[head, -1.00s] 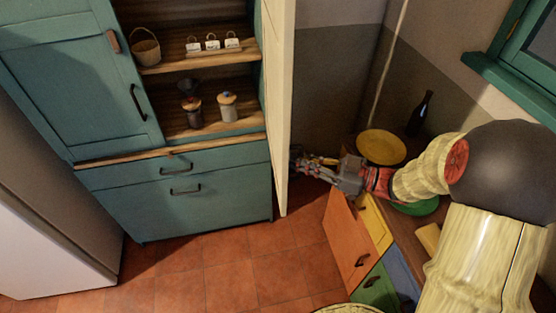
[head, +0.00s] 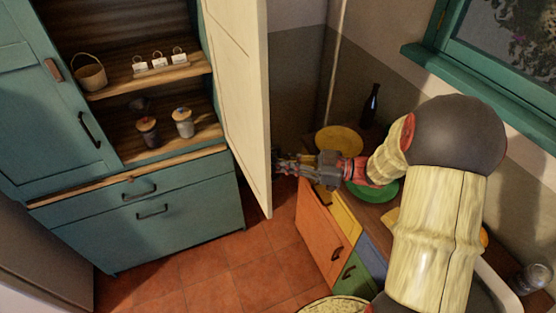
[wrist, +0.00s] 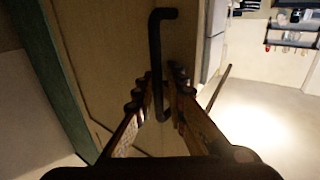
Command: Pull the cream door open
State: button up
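The cream door (head: 240,100) stands open at the right side of the teal cabinet (head: 150,230), swung outward so its inner face shows in the head view. My gripper (head: 280,168) is on the door's far side, close to its outer face. In the wrist view the door's outer face (wrist: 110,50) is dim, with a dark bar handle (wrist: 155,45). In the head view the handle is hidden behind the door.
Open shelves hold a basket (head: 89,77), labelled items (head: 158,64) and two jars (head: 182,122). A counter with coloured drawers (head: 325,240), a yellow plate (head: 338,140), a green plate (head: 375,190) and a dark bottle (head: 371,105) stands at right. The floor (head: 215,275) before the cabinet is clear.

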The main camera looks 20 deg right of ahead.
jog(key=shift+o, duration=1.2)
jog(key=shift+d, duration=0.1)
jog(key=v, duration=1.1)
jog(key=shift+s+d, duration=0.2)
jog(key=shift+d, duration=0.2)
